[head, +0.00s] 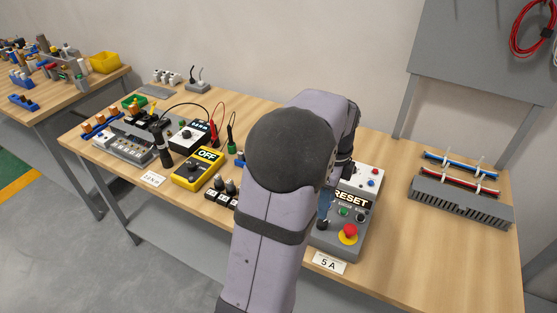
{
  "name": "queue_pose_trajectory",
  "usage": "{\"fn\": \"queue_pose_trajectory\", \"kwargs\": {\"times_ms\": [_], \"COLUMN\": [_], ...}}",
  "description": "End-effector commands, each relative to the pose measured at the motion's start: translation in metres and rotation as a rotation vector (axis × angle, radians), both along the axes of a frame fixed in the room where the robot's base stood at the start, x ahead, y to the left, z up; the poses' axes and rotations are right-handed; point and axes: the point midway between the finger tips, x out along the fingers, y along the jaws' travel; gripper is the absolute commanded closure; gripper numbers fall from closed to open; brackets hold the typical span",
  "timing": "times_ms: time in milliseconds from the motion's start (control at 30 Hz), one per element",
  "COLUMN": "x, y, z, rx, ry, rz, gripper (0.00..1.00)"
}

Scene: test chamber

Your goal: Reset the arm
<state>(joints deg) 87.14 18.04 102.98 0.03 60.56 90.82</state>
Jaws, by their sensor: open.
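My arm rises through the middle of the head view, with its large dark round joint cap hiding part of the bench. The grey control box (357,222) bears a RESET label (351,199), small buttons and a red mushroom button (348,234) on a yellow base. I cannot tell if the gripper touches the box.
A yellow meter marked OFF (198,168) and a black-handled tool (161,145) stand left of my arm. A card marked 5 A (330,262) lies before the box. A grey slotted duct (460,202) and wire rack are at right. Bare wood (430,255) lies between.

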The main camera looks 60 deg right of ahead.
Motion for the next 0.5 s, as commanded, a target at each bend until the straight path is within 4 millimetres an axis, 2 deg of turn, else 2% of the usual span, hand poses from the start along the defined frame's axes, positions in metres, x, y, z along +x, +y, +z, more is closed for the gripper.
{"fn": "queue_pose_trajectory", "kwargs": {"times_ms": [133,267,367,500], "x": [0.0,0.0,0.0,0.001], "y": [0.0,-0.001,-0.005,-0.015], "z": [0.0,0.0,0.0,-0.003], "rx": [0.0,-0.003,-0.021,-0.06], "ry": [-0.001,-0.004,-0.006,-0.001], "rz": [0.024,0.131,0.282,0.572], "gripper": [0.57,0.57,0.57,0.57]}}
